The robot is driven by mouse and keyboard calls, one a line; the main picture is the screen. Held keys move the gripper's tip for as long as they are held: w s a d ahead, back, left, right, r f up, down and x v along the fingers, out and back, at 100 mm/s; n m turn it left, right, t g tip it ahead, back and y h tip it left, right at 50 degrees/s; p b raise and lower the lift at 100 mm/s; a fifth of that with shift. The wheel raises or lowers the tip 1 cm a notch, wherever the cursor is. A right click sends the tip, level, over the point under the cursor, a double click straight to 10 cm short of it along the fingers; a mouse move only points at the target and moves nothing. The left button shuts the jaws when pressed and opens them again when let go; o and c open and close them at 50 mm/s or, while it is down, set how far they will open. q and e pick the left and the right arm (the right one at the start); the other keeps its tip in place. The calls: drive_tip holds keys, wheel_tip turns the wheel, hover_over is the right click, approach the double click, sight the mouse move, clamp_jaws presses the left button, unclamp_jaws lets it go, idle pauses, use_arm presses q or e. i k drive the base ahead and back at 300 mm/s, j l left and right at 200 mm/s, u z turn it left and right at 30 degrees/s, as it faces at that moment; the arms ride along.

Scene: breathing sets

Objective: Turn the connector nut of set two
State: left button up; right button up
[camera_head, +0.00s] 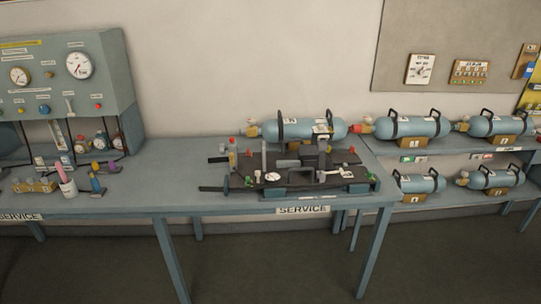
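Neither of my grippers is in view. A breathing set lies on the service bench, with a black backplate (330,168) and small fittings on it. A blue cylinder (335,130) with dark bands lies behind the backplate, its valve end (253,131) pointing left. More blue cylinders lie on brown stands on the right-hand rack: two on the upper shelf (415,127) and (497,125), two on the lower shelf (418,184) and (497,178). The set numbers are too small to read, so I cannot tell which is set two. I cannot pick out its connector nut.
A grey-green gauge panel (95,72) stands at the left of the bench (190,190). A pink-and-white bottle (66,181) and small tools lie before it. The bench between them and the set is clear. A notice board (450,30) hangs behind the rack.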

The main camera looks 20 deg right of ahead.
sight(222, 149)
drive_tip(key=i+z, duration=0.25)
drive_tip(key=i, duration=0.25)
drive_tip(key=i+z, duration=0.3)
drive_tip(key=i, duration=0.2)
drive_tip(key=i+j+z, duration=0.1)
drive_tip(key=j+z, duration=0.4)
drive_tip(key=j, duration=1.25)
drive_tip(key=j+z, duration=0.35)
drive_tip(key=k+j+z, duration=0.15)
drive_tip(key=z, duration=0.15)
drive_tip(key=k+j+z, duration=0.1)
drive_tip(key=j+z, duration=0.25)
drive_tip(key=l, duration=0.1)
